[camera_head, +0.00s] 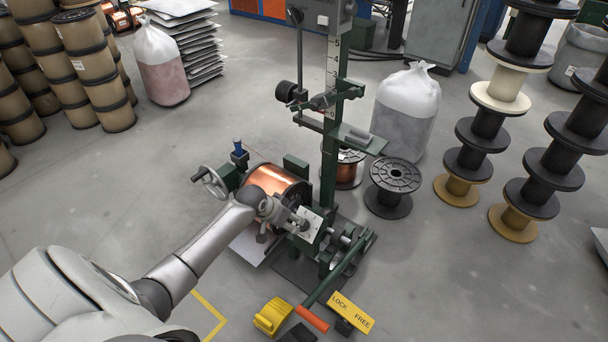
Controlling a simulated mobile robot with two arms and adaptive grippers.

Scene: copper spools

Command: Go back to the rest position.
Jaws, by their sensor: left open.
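My left arm comes in from the lower left and reaches to the green winding machine. My left gripper (300,224) is at the near side of the machine, beside the copper spool (277,184) and close to a pale plate (312,226). It looks open, and I see nothing held in it. The fingertips are small here, and whether they touch the machine cannot be told. The copper spool lies in the machine with its near end partly hidden by my wrist. My right gripper is not in view.
A lever with an orange grip (312,318) and a yellow LOCK/FREE sign (351,312) stand at the machine's front. A yellow pedal (272,316) is on the floor. A handwheel (210,182) sticks out left. A black spool (392,187) stands right.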

